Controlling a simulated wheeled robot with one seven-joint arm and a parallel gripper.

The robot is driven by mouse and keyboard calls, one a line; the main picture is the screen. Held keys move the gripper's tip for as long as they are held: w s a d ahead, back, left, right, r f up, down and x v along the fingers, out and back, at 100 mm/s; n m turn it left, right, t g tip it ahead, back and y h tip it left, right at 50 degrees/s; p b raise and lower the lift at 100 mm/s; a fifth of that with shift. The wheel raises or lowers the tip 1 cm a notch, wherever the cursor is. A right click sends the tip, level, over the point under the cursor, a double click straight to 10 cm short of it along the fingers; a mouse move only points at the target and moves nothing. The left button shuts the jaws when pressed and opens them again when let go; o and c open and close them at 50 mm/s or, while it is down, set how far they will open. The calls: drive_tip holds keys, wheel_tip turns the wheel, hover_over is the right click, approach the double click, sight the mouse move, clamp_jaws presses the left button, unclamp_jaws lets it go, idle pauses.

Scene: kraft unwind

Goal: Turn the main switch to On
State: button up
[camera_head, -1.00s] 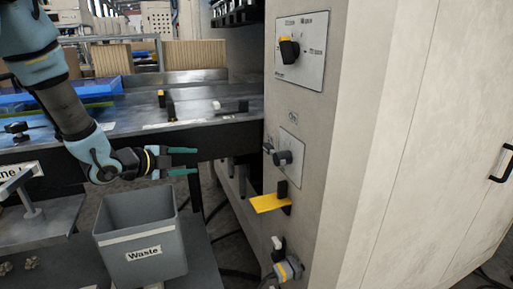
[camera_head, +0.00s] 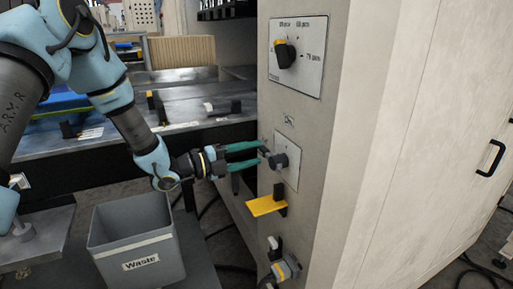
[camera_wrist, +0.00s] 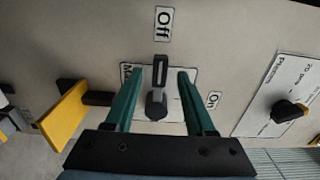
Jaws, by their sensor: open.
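The main switch (camera_head: 280,160) is a dark grey knob with a bar handle on a pale plate (camera_head: 291,173) on the machine's front panel. In the wrist view the switch (camera_wrist: 156,104) has its handle pointing up toward the "Off" label (camera_wrist: 164,22). The "On" label (camera_wrist: 213,98) is to the right of the plate. My gripper (camera_head: 260,154) is open at the switch. In the wrist view its green fingers (camera_wrist: 160,72) are on either side of the handle, with visible gaps. The picture does not clearly show contact.
A yellow lever (camera_head: 264,206) sticks out just below the switch. A dial with a yellow-tipped knob (camera_head: 285,54) is above it. A grey plug or valve (camera_head: 284,269) is lower down. A grey Waste bin (camera_head: 138,245) stands below my arm, and a metal table (camera_head: 100,148) lies behind.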

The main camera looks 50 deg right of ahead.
drive_tip(key=shift+x, duration=0.9)
clamp_jaws()
idle(0.9)
